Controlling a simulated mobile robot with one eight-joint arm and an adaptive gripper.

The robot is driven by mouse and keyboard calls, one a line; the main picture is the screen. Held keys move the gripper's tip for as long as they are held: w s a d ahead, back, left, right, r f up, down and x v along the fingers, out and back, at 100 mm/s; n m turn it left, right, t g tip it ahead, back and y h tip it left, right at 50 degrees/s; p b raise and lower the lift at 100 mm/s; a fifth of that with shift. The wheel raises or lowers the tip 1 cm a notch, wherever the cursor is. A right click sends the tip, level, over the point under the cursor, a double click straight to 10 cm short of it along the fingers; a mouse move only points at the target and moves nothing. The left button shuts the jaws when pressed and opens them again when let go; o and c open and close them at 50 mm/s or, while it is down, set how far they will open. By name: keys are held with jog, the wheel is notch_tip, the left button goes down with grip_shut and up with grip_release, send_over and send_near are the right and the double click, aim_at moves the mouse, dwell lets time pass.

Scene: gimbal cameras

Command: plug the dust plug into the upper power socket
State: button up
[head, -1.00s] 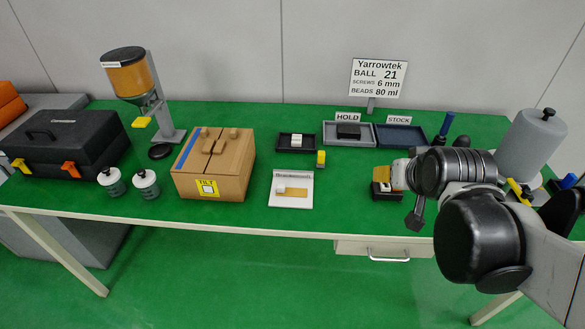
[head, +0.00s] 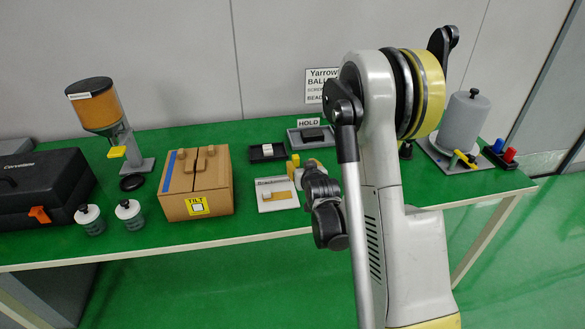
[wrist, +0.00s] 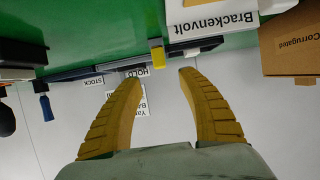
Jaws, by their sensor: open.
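My gripper (wrist: 155,76) is open and empty, its two tan fingers spread wide in the wrist view. A small yellow and grey block (wrist: 157,55) shows beyond and between the fingertips, apart from them. I cannot make out which piece is the dust plug or the upper socket.
A cardboard box (head: 185,203) stands left of the panel. The HOLD tray (head: 296,136) is behind. My arm hides the table's right middle. Green table shows between box and panel.

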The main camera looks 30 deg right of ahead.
aim_at(297, 159)
jog(key=b+x, duration=0.3)
jog(key=x, duration=0.6)
jog(key=shift+w+d+f, duration=0.1)
jog(key=shift+w+f, duration=0.1)
jog(key=shift+w, duration=0.1)
grip_shut()
